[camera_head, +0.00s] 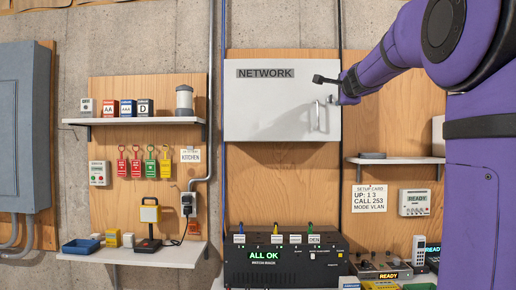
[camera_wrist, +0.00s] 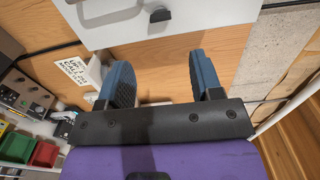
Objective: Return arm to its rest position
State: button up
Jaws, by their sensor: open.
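My purple arm (camera_head: 398,45) reaches in from the right in the head view. My gripper (camera_head: 328,92) is in front of the right part of the white NETWORK cabinet (camera_head: 265,110), near its vertical handle (camera_head: 318,116). From the head view I cannot tell whether it touches the handle. In the wrist view the two blue fingers of my gripper (camera_wrist: 160,80) are spread apart with nothing between them. The white cabinet (camera_wrist: 205,25) lies beyond the fingertips there, and its door looks closed in the head view.
A shelf (camera_head: 135,121) with battery boxes and a lower shelf (camera_head: 130,256) with a lamp stand left. A black ALL OK unit (camera_head: 285,270) sits below the cabinet. A right shelf (camera_head: 395,160) and setup card (camera_head: 376,199) are near my arm.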

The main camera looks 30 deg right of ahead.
jog(key=shift+a, duration=0.1)
jog(key=s+a+f+n+g+y, duration=0.1)
jog(key=s+a+f+n+y, duration=0.2)
jog(key=a+f+n+y, duration=0.7)
jog(key=s+a+f+n+g, duration=0.2)
jog(key=s+a+f+n, duration=0.3)
jog(key=a, duration=1.1)
jog(key=s+a+f+n+g, duration=0.3)
jog(key=s+a+f+n, duration=0.1)
jog(key=s+f, duration=0.5)
jog(key=s+a+f+n+g, duration=0.3)
jog(key=s+a+f+n, duration=0.2)
jog(key=s+f, duration=0.3)
notch_tip(320, 180, down, 4)
jog(key=shift+s+a+f+g, duration=0.1)
jog(key=shift+s+a+g, duration=0.05)
jog(key=shift+s+g, duration=0.25)
